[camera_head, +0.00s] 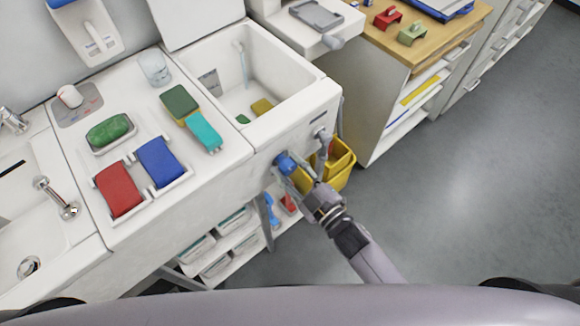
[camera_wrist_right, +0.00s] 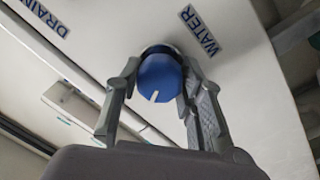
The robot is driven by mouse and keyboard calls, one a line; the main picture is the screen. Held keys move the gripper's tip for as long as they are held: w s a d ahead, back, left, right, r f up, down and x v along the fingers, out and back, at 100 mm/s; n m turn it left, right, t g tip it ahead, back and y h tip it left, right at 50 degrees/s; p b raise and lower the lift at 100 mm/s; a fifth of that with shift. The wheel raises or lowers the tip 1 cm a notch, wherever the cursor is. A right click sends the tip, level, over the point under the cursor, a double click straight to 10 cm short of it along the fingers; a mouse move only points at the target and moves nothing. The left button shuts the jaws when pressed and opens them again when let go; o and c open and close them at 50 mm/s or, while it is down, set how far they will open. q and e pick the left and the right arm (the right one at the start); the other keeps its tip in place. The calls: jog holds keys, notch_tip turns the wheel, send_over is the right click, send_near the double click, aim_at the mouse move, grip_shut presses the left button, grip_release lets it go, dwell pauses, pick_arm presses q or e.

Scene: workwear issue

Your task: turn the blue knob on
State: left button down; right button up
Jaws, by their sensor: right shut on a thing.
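The blue knob (camera_head: 286,163) sits on the front panel of the white sink unit (camera_head: 225,177). In the right wrist view the blue knob (camera_wrist_right: 160,77) has a white mark at its lower edge, pointing down and slightly left. My left gripper is not in view.
A grey knob (camera_head: 321,134) is further right on the same panel. A yellow bucket (camera_head: 342,165) stands beside the unit, behind my right gripper. Shelves with white bins (camera_head: 218,264) are below. Red and blue cloths and sponges lie on top. The floor (camera_head: 470,170) at right is clear.

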jog(key=n+b, duration=0.1)
jog(key=n, duration=0.3)
jog(key=shift+f+n, duration=0.1)
jog(key=shift+n, duration=0.3)
jog(key=shift+n+y+b, duration=0.4)
jog(key=shift+n+b, duration=0.25)
jog(key=shift+n, duration=1.95)
jog(key=o, duration=1.2)
jog(key=shift+s+d, duration=0.1)
jog(key=v, duration=1.1)
jog(key=shift+s+d, duration=0.2)
jog(key=shift+s, duration=0.1)
